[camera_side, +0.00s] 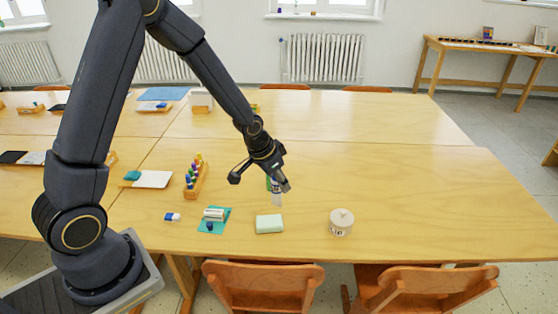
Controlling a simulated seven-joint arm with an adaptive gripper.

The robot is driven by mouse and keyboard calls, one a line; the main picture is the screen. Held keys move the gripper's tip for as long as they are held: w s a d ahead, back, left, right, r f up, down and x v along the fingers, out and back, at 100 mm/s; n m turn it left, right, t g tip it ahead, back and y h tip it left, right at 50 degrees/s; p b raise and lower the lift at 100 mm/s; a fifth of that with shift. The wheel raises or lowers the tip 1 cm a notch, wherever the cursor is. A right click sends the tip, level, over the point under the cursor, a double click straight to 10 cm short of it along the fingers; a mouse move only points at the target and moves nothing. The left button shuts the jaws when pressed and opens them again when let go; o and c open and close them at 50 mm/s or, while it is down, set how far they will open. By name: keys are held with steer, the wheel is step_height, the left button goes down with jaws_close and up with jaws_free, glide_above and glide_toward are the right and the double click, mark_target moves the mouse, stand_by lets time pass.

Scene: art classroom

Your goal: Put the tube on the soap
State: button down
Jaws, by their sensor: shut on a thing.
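The soap (269,224) is a pale green block lying on the table near its front edge. My gripper (277,186) is above and slightly behind the soap, pointing down. It is shut on the tube (277,198), a small whitish piece with some green that hangs below the fingers. The tube's upper part is partly hidden by the fingers. The tube's lower end appears apart from the soap, with a small gap of table between them in the picture.
A white lidded jar (341,222) stands right of the soap. Left of it are a teal mat (226,214) with small items, a blue-and-white eraser (172,217) and a wooden rack (196,178) of coloured bottles. The table's right side is clear. Chairs (262,285) stand at the front edge.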

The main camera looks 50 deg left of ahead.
steer(key=shift+n, duration=0.4)
steer(key=a+f, duration=0.1)
steer(key=f, duration=0.1)
steer(key=a+f, duration=0.1)
steer(key=f, duration=0.2)
steer(key=a+f, duration=0.1)
steer(key=f, duration=0.2)
steer(key=shift+s+a+f, duration=0.1)
steer(key=shift+a+f, duration=0.05)
steer(key=shift+f, duration=0.1)
steer(key=shift+f, duration=0.1)
steer(key=c, duration=0.7)
jaws_free()
